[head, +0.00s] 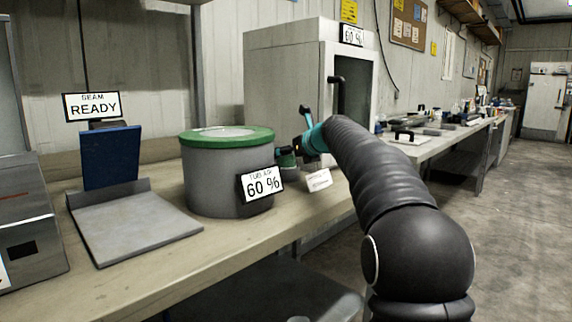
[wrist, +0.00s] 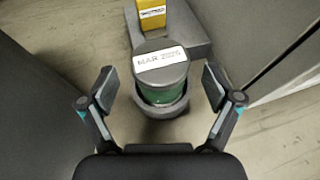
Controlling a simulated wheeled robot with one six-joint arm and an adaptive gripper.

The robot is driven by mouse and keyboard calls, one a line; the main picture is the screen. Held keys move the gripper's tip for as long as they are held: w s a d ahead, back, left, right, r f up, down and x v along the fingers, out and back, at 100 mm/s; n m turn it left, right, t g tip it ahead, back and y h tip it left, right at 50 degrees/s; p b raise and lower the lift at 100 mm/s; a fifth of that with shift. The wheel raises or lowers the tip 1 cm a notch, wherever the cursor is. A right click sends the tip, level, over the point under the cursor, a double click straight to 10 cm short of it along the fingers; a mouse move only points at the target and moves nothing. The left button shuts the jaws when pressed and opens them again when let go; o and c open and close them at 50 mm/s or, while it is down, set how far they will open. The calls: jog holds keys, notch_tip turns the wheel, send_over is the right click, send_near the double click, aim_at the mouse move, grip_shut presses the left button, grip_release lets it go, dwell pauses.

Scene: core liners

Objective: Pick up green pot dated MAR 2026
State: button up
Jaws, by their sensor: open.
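The green pot (wrist: 163,90) shows in the wrist view with a grey lid and a white label reading MAR; the smaller print beside it is too blurred to read for sure. It sits in a round grey holder (wrist: 160,108). My gripper (wrist: 157,85) is open, with one finger on each side of the pot and gaps on both sides. In the head view the green pot (head: 287,158) shows small behind the large tub, partly hidden by my gripper (head: 306,143).
A large grey tub (head: 212,175) with a green rim stands left of the pot. A grey cabinet (head: 290,80) stands behind. A yellow block (wrist: 151,14) sits on a grey base beyond the pot. A white card (head: 319,180) stands near the bench edge.

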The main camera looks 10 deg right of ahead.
jog(key=shift+x, duration=1.15)
jog(key=c, duration=1.4)
jog(key=shift+o, duration=0.2)
jog(key=shift+r, duration=0.2)
